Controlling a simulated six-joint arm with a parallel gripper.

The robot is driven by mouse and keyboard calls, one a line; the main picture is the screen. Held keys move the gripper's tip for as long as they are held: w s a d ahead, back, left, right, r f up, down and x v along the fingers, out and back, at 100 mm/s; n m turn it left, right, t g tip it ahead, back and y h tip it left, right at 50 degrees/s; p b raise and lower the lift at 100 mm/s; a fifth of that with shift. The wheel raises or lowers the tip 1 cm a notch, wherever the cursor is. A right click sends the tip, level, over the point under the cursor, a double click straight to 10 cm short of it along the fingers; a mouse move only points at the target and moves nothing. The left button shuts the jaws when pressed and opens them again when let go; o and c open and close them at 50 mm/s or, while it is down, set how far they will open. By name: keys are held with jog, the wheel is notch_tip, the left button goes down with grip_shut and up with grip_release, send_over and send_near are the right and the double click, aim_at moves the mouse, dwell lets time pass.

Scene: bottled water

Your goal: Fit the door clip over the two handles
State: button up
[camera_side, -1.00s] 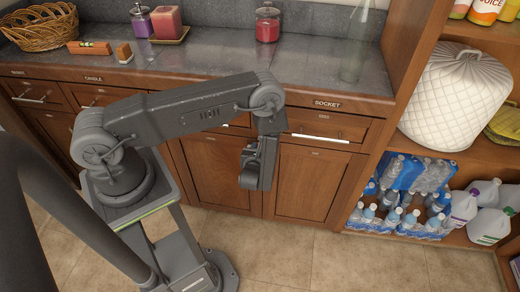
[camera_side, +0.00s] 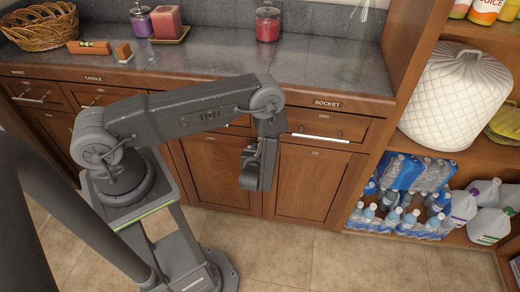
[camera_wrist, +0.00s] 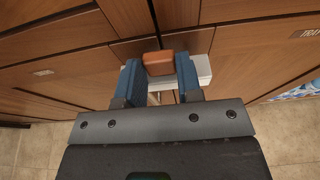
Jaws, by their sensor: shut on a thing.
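In the wrist view, my gripper (camera_wrist: 156,82) has two blue fingers closed around the door clip (camera_wrist: 158,62), which shows as an orange-brown block between the fingertips. A pale bar (camera_wrist: 204,68) sticks out to the right behind the right finger, and pale pieces show below the block. I cannot tell whether these belong to the clip or to a handle. In the side view, my gripper (camera_side: 251,168) points down in front of the cabinet doors (camera_side: 305,180), near the seam between two doors. The clip cannot be made out there. The two door handles cannot be made out, and contact with them cannot be told.
A drawer marked SOCKET with a bar handle (camera_side: 320,138) sits above the right door. A grey counter (camera_side: 220,65) holds a basket, jars and candles. Shelves at the right hold water bottles (camera_side: 405,205) and a white quilted cover (camera_side: 455,98). The tiled floor in front is clear.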

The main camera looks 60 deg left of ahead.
jog(key=shift+f, duration=1.4)
jog(key=o, duration=1)
jog(key=v, duration=1.3)
jog(key=shift+s+d+r, duration=0.2)
jog(key=shift+s+d, duration=0.05)
jog(key=shift+s, duration=0.05)
